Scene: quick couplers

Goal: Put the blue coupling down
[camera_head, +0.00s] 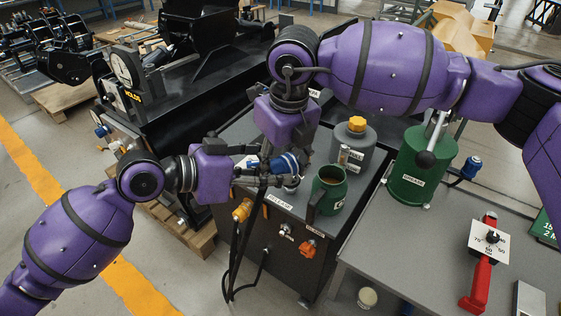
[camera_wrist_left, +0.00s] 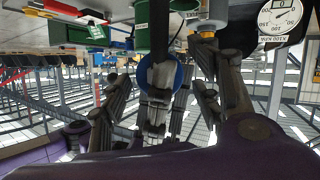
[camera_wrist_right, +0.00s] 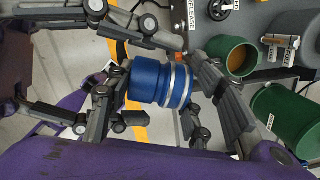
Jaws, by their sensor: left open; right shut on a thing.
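The blue coupling (camera_head: 286,163) is held in the air above the front edge of the dark cart. In the right wrist view the blue coupling (camera_wrist_right: 150,82), with silver rings, lies between the fingers of my right gripper (camera_wrist_right: 165,88), which is shut on it. My left gripper (camera_head: 258,172) is open close beside the coupling, at its left. In the left wrist view the coupling's blue rim (camera_wrist_left: 176,72) shows between my left gripper's spread fingers (camera_wrist_left: 163,90), partly hidden by grey finger parts. Whether the left fingers touch it cannot be told.
A green jug (camera_head: 329,188) and a grey can with orange cap (camera_head: 352,148) stand on the cart (camera_head: 270,215). Yellow (camera_head: 242,210) and orange (camera_head: 308,247) fittings stick out of its front. A green grease canister (camera_head: 424,165) and red tool (camera_head: 482,270) are on the right table.

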